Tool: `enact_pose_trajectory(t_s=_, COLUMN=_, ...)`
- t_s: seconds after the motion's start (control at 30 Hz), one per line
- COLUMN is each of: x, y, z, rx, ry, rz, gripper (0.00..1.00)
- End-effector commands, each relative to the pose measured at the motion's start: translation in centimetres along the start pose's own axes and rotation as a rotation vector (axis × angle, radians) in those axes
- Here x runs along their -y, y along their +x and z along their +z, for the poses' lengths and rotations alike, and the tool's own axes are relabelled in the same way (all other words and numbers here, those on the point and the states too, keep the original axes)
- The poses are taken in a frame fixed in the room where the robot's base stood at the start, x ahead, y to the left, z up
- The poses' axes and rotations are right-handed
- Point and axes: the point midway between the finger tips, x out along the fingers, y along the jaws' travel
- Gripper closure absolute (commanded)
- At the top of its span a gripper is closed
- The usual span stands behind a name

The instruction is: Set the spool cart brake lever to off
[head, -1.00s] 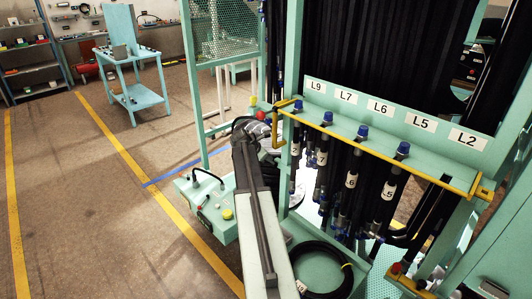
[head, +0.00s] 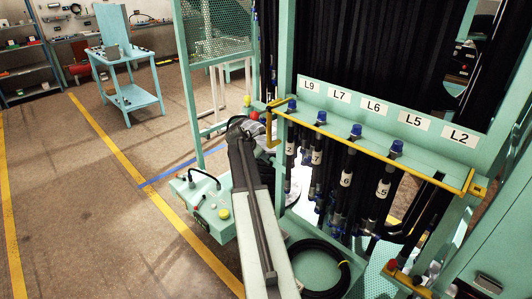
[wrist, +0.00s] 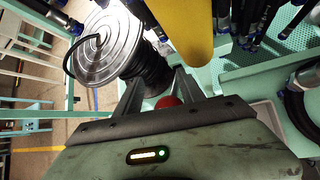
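The spool cart's metal reel (wrist: 108,45), with black hose wound on it, shows at the upper left of the wrist view. A red round knob (wrist: 168,101) shows between the fingers of my gripper (wrist: 157,76); it may belong to the brake lever, but no lever shaft is clear. In the head view a red knob (head: 254,116) is right beside my gripper (head: 245,123), near the yellow bar's left end. The fingers are apart, and I cannot tell whether they touch the knob. The lever's setting cannot be read.
The yellow bar (head: 375,153) crosses the hose rack in front of several capped hoses; its end (wrist: 182,30) looms close above my gripper. A teal control box (head: 208,207) stands left of my arm. A coiled black hose (head: 318,265) lies right. The floor at left is clear.

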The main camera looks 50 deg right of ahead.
Motion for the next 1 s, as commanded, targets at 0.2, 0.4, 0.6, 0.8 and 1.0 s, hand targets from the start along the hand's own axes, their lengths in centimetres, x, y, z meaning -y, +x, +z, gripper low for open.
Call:
enact_pose_trajectory(t_s=0.2, x=0.1, y=0.0, z=0.0, rx=0.000, ry=-0.001, rz=-0.003, gripper=0.47)
enact_pose_trajectory(t_s=0.4, x=0.2, y=-0.6, z=0.2, rx=0.001, ry=-0.001, rz=-0.005, gripper=0.47)
enact_pose_trajectory(t_s=0.6, x=0.2, y=-4.0, z=0.5, rx=0.000, ry=-0.001, rz=-0.005, gripper=0.47)
enact_pose_trajectory(t_s=0.8, x=0.1, y=-7.6, z=0.4, rx=-0.001, ry=-0.001, rz=-0.003, gripper=0.47)
enact_pose_trajectory(t_s=1.0, x=0.2, y=-7.8, z=0.1, rx=-0.001, ry=0.000, rz=-0.002, gripper=0.47)
